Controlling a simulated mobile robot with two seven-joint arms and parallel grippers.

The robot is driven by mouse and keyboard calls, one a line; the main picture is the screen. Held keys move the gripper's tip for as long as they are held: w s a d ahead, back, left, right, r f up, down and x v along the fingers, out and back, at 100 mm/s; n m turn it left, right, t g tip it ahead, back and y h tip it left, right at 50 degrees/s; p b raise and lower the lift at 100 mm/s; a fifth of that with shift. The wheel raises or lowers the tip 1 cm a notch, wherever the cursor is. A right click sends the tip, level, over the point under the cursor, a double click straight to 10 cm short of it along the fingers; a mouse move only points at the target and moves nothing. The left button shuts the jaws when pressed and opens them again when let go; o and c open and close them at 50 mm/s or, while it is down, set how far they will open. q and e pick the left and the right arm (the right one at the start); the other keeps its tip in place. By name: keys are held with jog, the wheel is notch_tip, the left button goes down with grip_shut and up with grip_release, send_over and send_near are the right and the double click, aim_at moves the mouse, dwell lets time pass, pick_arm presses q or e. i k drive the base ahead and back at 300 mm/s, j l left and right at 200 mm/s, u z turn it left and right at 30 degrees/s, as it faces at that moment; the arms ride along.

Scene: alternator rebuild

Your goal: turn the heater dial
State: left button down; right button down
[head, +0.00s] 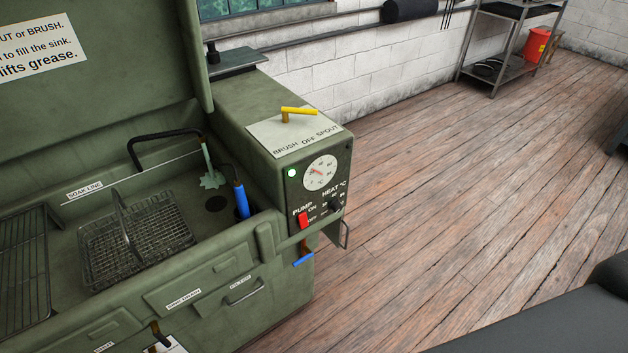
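The heater dial (335,204) is a small black knob at the lower right of the dark control panel (292,200), under the label HEAT °C. The panel is on the end of the green parts washer (225,110). The marks around the dial are too small to tell its exact setting. A round white gauge (320,173) with a red needle sits above it. A red pump switch (303,220) is to its left, between ON and OFF labels. A green light (292,173) glows at the panel's upper left. Neither of my grippers is in view.
A yellow lever (299,112) sits on top, by the BRUSH OFF SPOUT plate. A metal bracket (345,235) sticks out below the dial. The sink holds a wire basket (150,250) and a blue-handled brush (241,200).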

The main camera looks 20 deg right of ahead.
aim_at(335, 205)
jog(key=i+l+u, duration=0.1)
jog(key=l, duration=1.55)
jog(key=l+u, duration=0.1)
jog(key=l, duration=1.6)
jog(key=i, duration=0.05)
